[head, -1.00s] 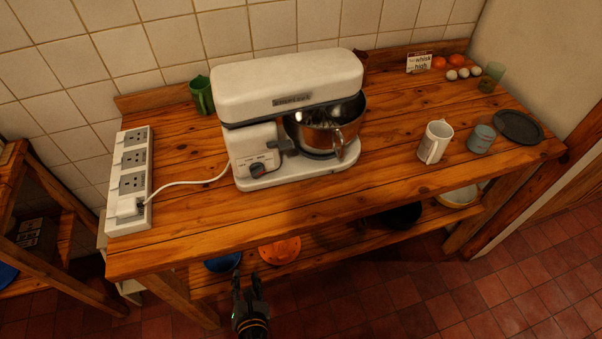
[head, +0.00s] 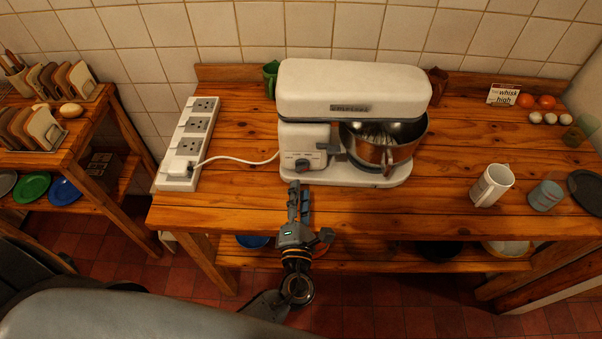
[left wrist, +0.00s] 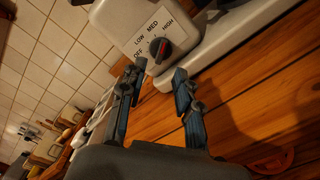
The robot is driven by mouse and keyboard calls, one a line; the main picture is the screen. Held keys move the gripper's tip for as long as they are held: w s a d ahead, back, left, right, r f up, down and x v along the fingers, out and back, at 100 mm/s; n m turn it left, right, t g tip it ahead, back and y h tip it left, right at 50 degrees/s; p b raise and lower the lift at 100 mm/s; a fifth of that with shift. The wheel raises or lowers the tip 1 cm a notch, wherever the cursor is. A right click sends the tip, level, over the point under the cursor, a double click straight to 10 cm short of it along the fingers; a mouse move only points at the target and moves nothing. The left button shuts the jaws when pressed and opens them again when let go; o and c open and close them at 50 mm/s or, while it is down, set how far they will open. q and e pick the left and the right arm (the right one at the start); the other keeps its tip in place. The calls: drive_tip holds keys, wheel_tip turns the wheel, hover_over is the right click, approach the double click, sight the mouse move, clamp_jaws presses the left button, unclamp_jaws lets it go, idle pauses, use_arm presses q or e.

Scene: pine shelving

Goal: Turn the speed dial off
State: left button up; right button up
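The white stand mixer (head: 350,90) stands on the wooden table with a steel bowl (head: 385,140) under its head. Its dark speed dial (head: 302,165) is on the front left of its base. In the left wrist view the dial (left wrist: 160,48) has a red pointer mark, with OFF, LOW, MED and HIGH printed around it. I cannot tell surely which label the mark points to. My left gripper (head: 299,187) is just in front of and below the dial. In the left wrist view its two fingers (left wrist: 159,73) are apart, empty, and short of the dial. My right gripper is not in view.
A white power strip (head: 190,145) lies to the left, its cord running to the mixer. A green cup (head: 271,78) is behind the mixer. The tabletop between mixer and mug is clear.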

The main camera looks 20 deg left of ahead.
sight(301, 171)
use_arm(q)
drive_tip(key=shift+p+x, duration=0.35)
drive_tip(key=shift+x, duration=2.3)
clamp_jaws()
